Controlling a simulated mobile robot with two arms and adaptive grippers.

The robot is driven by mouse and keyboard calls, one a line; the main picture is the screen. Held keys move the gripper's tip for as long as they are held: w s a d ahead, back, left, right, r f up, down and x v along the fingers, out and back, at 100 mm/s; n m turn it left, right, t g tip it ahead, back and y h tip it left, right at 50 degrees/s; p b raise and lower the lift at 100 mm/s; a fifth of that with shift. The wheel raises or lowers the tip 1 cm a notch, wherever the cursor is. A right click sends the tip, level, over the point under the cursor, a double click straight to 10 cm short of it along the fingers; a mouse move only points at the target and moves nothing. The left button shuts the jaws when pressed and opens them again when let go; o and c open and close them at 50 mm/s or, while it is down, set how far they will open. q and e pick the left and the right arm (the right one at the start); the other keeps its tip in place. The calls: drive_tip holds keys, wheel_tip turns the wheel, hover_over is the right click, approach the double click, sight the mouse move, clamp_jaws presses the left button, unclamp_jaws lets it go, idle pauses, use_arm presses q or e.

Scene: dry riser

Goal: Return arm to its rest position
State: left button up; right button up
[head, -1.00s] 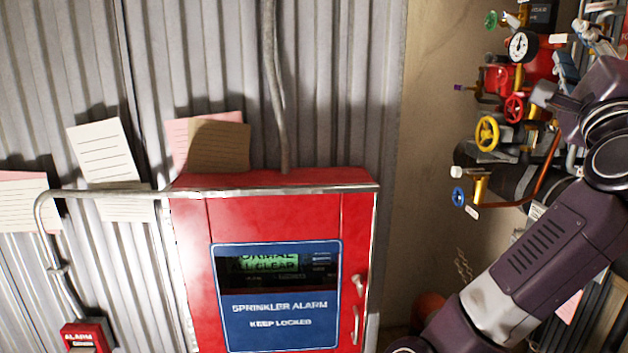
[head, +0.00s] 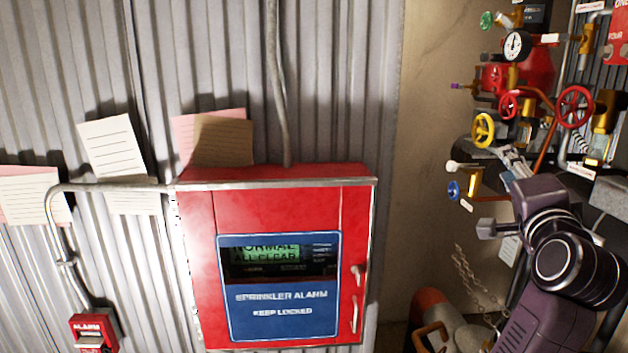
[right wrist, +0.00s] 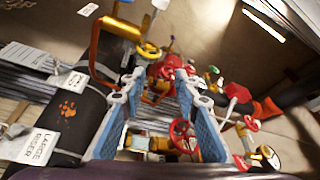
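My right arm (head: 575,265) shows at the lower right of the head view, bent, with its wrist in front of the valve pipework. My right gripper (right wrist: 160,80) is open in the right wrist view, its two blue fingers apart with nothing held between them. In the head view this gripper (head: 514,165) is small and partly hidden by the wrist, pointing at the valves. My left gripper is in neither view.
A red sprinkler alarm cabinet (head: 277,200) hangs on the corrugated wall. Valves stand at right, including a yellow handwheel (head: 483,130), a red handwheel (head: 575,106) and a pressure gauge (head: 517,45). A red cylinder (head: 432,305) stands below. Bare wall lies between cabinet and valves.

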drive_tip(key=s+a+f+n+g+y, duration=0.1)
drive_tip(key=s+a+f+n+g, duration=0.15)
drive_tip(key=f, duration=0.75)
drive_tip(key=s+a+f+n+g+y, duration=0.15)
drive_tip(key=f+n, duration=0.25)
drive_tip(key=f, duration=0.7)
drive_tip(key=s+a+f+n+g+y, duration=0.1)
drive_tip(key=s+a+f+n+g, duration=0.2)
drive_tip(key=f, duration=0.7)
drive_tip(key=s+a+f+n+g+y, duration=0.1)
drive_tip(key=s+a+f+n+g, duration=0.15)
drive_tip(key=s+f, duration=0.6)
drive_tip(key=s+a+f+n+g, duration=0.2)
drive_tip(key=s+f+n+g, duration=0.1)
drive_tip(key=s+f, duration=0.55)
drive_tip(key=s+a+f+n+g+y, duration=0.1)
drive_tip(key=s+a+f+n+g, duration=0.2)
drive_tip(key=s+f, duration=0.55)
drive_tip(key=s+f+g+b, duration=0.1)
drive_tip(key=s+f, duration=0.2)
drive_tip(key=f, duration=1)
drive_tip(key=s+f+b, duration=0.1)
drive_tip(key=s+f, duration=0.2)
drive_tip(key=f, duration=1.1)
drive_tip(key=s+d+f+n+g+b, duration=0.1)
drive_tip(key=s+d+f, duration=0.2)
drive_tip(key=s+f, duration=1.3)
drive_tip(key=shift+s+f+h+b, duration=0.2)
drive_tip(key=shift+f+h+b, duration=0.15)
drive_tip(key=shift+f, duration=0.05)
